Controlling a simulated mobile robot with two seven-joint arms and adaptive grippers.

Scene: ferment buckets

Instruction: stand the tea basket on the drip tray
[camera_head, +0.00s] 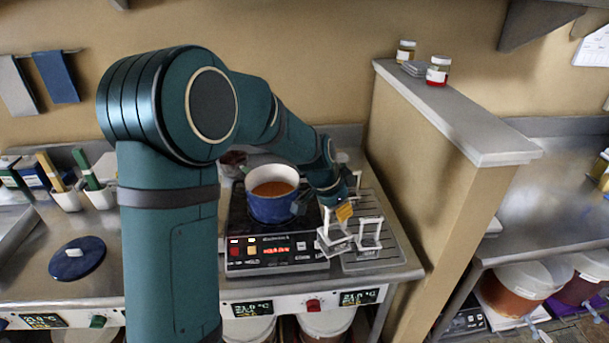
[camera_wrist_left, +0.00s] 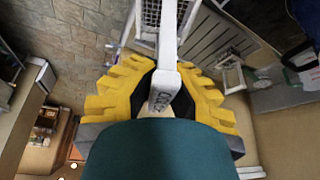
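My left gripper (camera_head: 343,211) reaches down over the right side of the hob. In the left wrist view its yellow fingers (camera_wrist_left: 162,92) are closed on both sides of the pale handle (camera_wrist_left: 166,84) of the tea basket. The basket's mesh (camera_wrist_left: 152,12) shows at the top of that view; in the head view the pale basket (camera_head: 334,241) hangs below the fingers. The slatted drip tray (camera_head: 388,258) lies right of the hob, and its slats also show in the wrist view (camera_wrist_left: 212,42). Whether the basket touches the tray is unclear. My right gripper is out of view.
A blue pot (camera_head: 272,208) with amber liquid stands on the hob (camera_head: 275,262), left of the gripper. A white frame (camera_head: 370,236) stands on the tray beside the basket. A partition wall (camera_head: 425,160) with jars on top bounds the right. A blue disc (camera_head: 77,258) lies left.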

